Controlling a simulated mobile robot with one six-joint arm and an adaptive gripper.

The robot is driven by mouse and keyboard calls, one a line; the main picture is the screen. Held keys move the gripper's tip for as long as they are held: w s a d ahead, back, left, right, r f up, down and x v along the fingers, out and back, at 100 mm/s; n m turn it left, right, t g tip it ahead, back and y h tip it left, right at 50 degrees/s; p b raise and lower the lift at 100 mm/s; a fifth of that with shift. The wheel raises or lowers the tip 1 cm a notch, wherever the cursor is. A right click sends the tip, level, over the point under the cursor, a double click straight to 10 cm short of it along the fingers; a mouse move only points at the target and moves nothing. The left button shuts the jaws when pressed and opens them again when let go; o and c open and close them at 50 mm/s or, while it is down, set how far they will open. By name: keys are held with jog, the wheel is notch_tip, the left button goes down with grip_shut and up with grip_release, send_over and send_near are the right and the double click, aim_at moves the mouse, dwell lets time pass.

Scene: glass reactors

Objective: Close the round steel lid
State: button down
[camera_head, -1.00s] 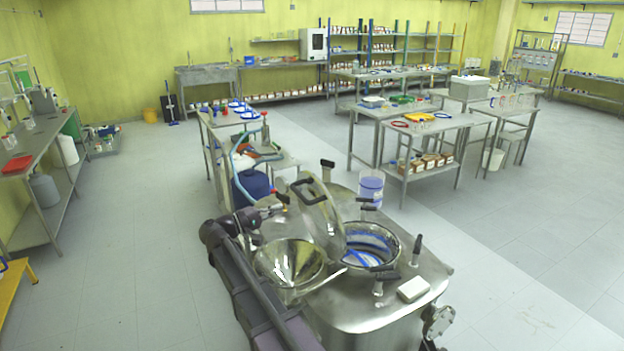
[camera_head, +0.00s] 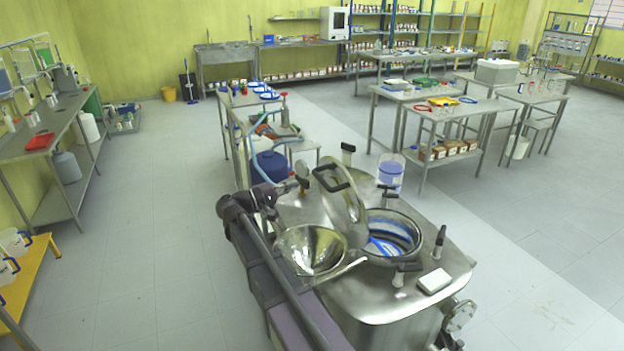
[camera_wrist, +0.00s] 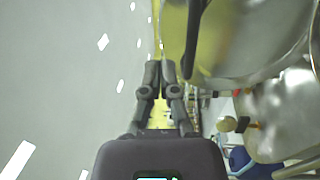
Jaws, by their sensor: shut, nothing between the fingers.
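The round steel lid (camera_head: 352,203) stands open, tilted up on its edge beside the round opening (camera_head: 392,238) of the steel reactor. Its black handle (camera_head: 326,178) faces left. Blue shows inside the opening. My gripper (camera_head: 284,189) is left of the lid, near handle height and apparently apart from it; its fingertips are too small to make out there. In the wrist view my gripper (camera_wrist: 167,72) is shut and empty. A large shiny steel surface (camera_wrist: 245,40) and a dark bar (camera_wrist: 194,40) lie close to its right; which parts these are is unclear.
A steel funnel-like bowl (camera_head: 311,250) sits left of the opening, close to my arm. Black-handled clamps (camera_head: 440,240) stand around the opening. A white block (camera_head: 434,281) lies on the reactor top. A blue drum (camera_head: 271,168) stands behind. The floor at left is clear.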

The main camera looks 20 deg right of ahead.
aim_at(341, 169)
jog(key=d, duration=0.4)
jog(key=d+r+p, duration=0.1)
jog(key=d, duration=0.8)
jog(key=shift+w+d+r+p, duration=0.25)
jog(key=shift+d+r+p, duration=0.05)
jog(key=shift+d+r, duration=0.1)
